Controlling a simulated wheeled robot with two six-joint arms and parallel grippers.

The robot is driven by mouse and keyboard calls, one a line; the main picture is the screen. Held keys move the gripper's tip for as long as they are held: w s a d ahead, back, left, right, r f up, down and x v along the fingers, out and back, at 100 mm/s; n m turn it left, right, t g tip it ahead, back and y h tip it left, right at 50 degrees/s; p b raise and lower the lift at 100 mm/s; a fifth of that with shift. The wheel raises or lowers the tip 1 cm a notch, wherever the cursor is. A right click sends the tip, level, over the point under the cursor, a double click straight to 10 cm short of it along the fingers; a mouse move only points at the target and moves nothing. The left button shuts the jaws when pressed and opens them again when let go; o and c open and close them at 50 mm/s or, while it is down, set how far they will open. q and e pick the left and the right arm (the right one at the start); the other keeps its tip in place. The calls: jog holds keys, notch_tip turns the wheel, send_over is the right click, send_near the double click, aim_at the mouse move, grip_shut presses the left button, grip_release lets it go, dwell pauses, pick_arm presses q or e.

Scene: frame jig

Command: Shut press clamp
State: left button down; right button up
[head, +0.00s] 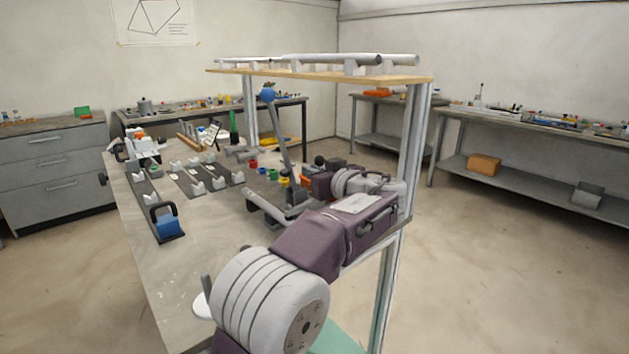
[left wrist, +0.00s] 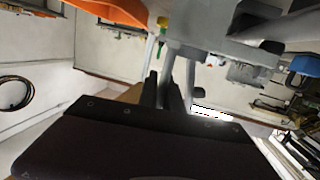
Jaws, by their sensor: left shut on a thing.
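The press clamp (head: 289,197) is grey and stands at the right side of the workbench. Its long grey lever stands steeply and leans a little left, with a blue ball (head: 268,95) on top. My left gripper (head: 305,183) reaches in from the right, low beside the lever. In the left wrist view its dark fingers (left wrist: 171,88) are close together at a grey part of the clamp. They are shut on it; which part is hard to tell. My right gripper is out of view.
A wooden shelf (head: 320,75) with grey tubes stands on metal posts above the bench's right edge, close to my arm. Grey V-blocks (head: 196,188), a blue block with a dark handle (head: 167,221) and small coloured cups (head: 272,174) stand on the bench. Its front left is clear.

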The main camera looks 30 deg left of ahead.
pick_arm(q)
jog(key=shift+f, duration=0.1)
jog(key=c, duration=1.5)
grip_release()
jog(key=shift+s, duration=0.1)
jog(key=v, duration=0.9)
